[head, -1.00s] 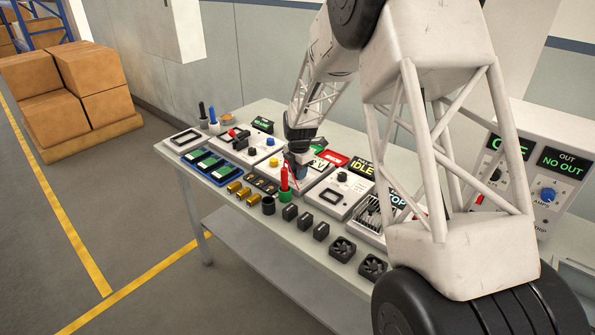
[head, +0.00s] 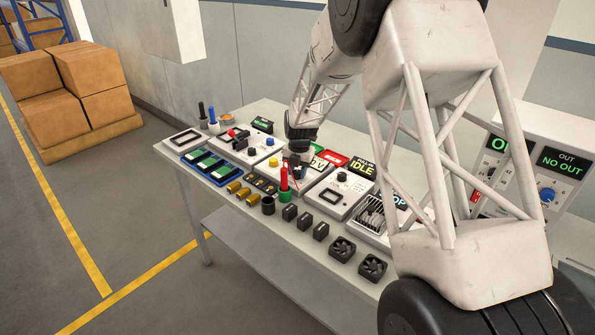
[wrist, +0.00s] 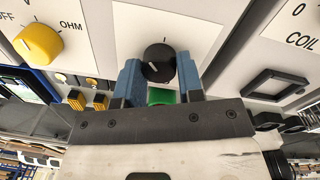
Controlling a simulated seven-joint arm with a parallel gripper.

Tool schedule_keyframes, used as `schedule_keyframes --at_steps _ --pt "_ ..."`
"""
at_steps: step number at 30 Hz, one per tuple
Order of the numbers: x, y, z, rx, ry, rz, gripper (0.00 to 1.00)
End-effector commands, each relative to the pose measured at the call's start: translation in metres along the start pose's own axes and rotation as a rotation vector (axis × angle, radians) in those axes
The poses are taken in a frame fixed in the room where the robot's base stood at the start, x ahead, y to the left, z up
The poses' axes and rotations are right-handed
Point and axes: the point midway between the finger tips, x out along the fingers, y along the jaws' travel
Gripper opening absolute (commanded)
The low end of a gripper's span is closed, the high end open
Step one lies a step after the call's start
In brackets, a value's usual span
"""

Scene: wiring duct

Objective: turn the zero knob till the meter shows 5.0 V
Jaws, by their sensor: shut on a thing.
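The black zero knob (wrist: 158,62), with a white pointer line, sits on a white plate in the wrist view. My gripper (wrist: 160,72) has its two blue fingers on either side of the knob, shut on it. In the head view my gripper (head: 297,158) is down over the meter panel and hides the knob there. The meter's display (head: 318,162) shows only in part beside my gripper; a "V" can be made out, but the full reading is hidden.
A yellow selector knob (wrist: 38,45) marked OHM is left of the zero knob. A COIL panel (wrist: 292,75) is on the right. A red probe (head: 284,177) stands upright in front of my gripper. Fans (head: 342,249) and other small parts line the table's front edge.

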Motion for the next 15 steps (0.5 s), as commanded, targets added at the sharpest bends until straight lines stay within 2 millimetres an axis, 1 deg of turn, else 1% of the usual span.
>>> schedule_keyframes --at_steps 7,8,12,15 --pt "-0.0003 -0.0001 0.0006 0.001 -0.001 0.0 0.11" --pt "-0.0003 -0.0001 0.0006 0.002 -0.001 0.0 0.39" --pt "-0.0002 -0.0001 0.0004 0.002 -0.001 0.0 0.6" --pt "-0.0002 -0.0001 0.0003 0.002 0.0 0.0 0.6"
